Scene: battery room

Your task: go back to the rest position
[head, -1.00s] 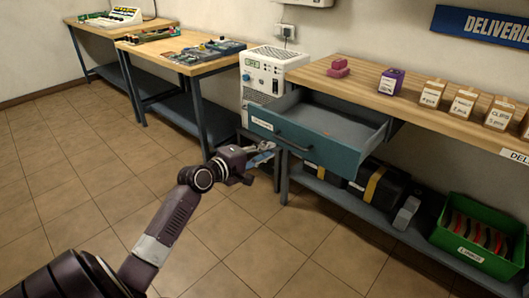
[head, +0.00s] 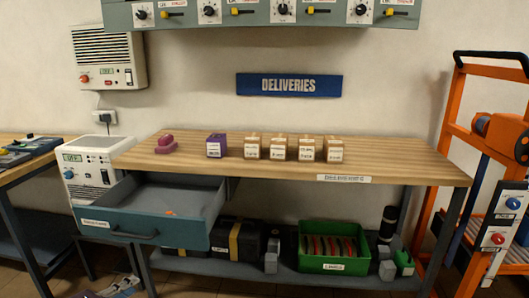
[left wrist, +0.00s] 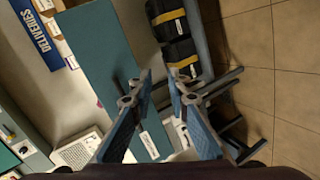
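My left gripper (head: 122,287) shows only in part at the bottom left edge of the head view, below the open drawer. In the left wrist view the left gripper (left wrist: 160,92) has its two blue-padded fingers apart with nothing between them. The teal drawer (head: 150,226) of the deliveries bench hangs open, with a small orange item (head: 168,213) inside. Its handle (head: 134,235) is free of the gripper in the head view. My right gripper is in neither view.
The wooden bench (head: 400,163) holds a pink object (head: 165,144), a purple box (head: 216,146) and several small labelled boxes. A green crate (head: 334,265) and black cases stand on the shelf below. An orange trolley (head: 452,150) stands at the right. Floor is open in the left wrist view.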

